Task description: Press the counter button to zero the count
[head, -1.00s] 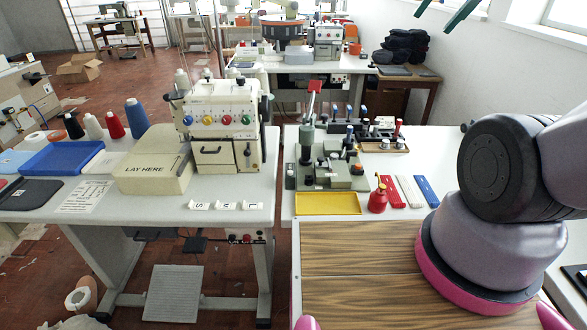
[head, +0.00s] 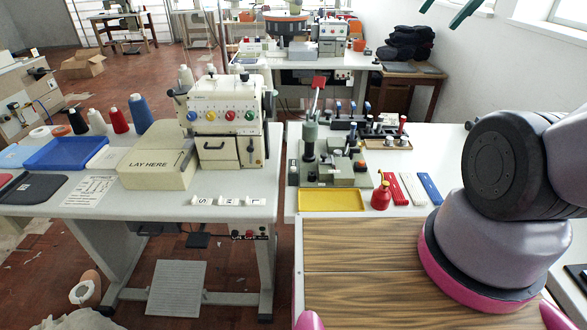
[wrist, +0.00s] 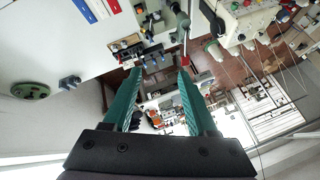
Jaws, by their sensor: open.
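My gripper (head: 436,20) shows only as teal fingers at the top right of the head view. In the wrist view my gripper (wrist: 157,75) is open, its two fingers apart with nothing between them. It is raised, apart from the tables. A grey-green press (head: 333,165) with a red-topped lever stands on the right table. A cream sewing machine (head: 228,115) with several coloured dials stands on the left table. I cannot make out for sure which small part is the counter button.
A yellow tray (head: 331,200), a red oil can (head: 381,197) and coloured strips (head: 405,188) lie in front of and beside the press. A cream "LAY HERE" box (head: 155,165) and a blue tray (head: 67,154) are on the left table. A narrow gap separates the tables.

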